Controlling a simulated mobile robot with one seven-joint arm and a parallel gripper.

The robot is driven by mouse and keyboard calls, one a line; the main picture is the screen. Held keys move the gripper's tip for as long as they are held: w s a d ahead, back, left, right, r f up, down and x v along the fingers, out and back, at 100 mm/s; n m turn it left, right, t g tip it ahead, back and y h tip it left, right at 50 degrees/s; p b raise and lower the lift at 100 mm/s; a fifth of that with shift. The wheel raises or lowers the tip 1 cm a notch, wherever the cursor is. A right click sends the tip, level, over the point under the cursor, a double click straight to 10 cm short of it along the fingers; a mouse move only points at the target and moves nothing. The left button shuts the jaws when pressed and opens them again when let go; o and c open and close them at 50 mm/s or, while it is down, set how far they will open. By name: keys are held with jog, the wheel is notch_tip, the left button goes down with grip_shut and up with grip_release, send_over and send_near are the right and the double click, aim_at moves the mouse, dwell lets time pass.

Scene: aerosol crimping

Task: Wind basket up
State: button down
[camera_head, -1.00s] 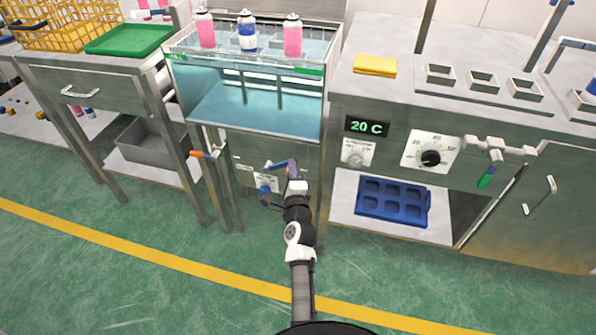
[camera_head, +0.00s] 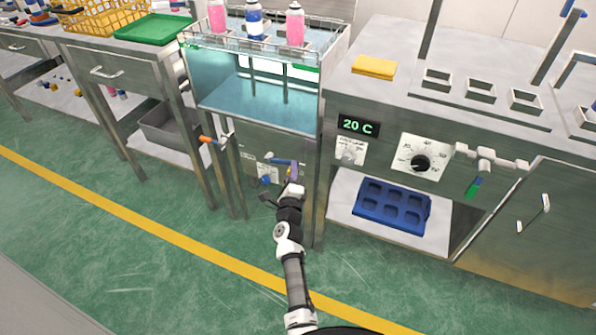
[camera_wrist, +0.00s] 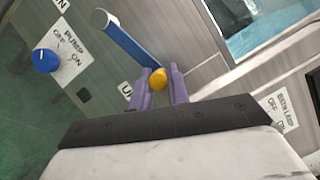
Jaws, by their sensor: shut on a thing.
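The crank on the tank's front panel has a blue arm (camera_wrist: 132,45) and a yellow knob (camera_wrist: 158,79). The arm also shows in the head view (camera_head: 283,161). My gripper (camera_wrist: 159,84) has its purple fingers shut on either side of the yellow knob; it shows low on the tank front in the head view (camera_head: 291,174). The wire basket (camera_head: 322,41) sits at the top of the glass-fronted tank (camera_head: 258,100). Two pink cans (camera_head: 217,18) and a blue-and-white can (camera_head: 254,22) stand upright in it, above the water. A label beside the crank is partly hidden by my fingers.
A blue pump knob (camera_wrist: 45,61) is beside the crank. An orange-handled valve (camera_head: 208,140) is left of the tank. On the right is a bench with a 20 C display (camera_head: 358,124) and blue tray (camera_head: 392,205). The floor in front is clear.

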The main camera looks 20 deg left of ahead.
notch_tip(320, 180, down, 3)
jog(key=shift+r+b, duration=0.2)
jog(key=shift+b, duration=0.7)
jog(key=shift+s+a, duration=0.1)
jog(key=shift+a, duration=0.1)
jog(key=c, duration=1.4)
grip_release()
jog(key=shift+f, duration=0.15)
jog(key=shift+o, duration=0.2)
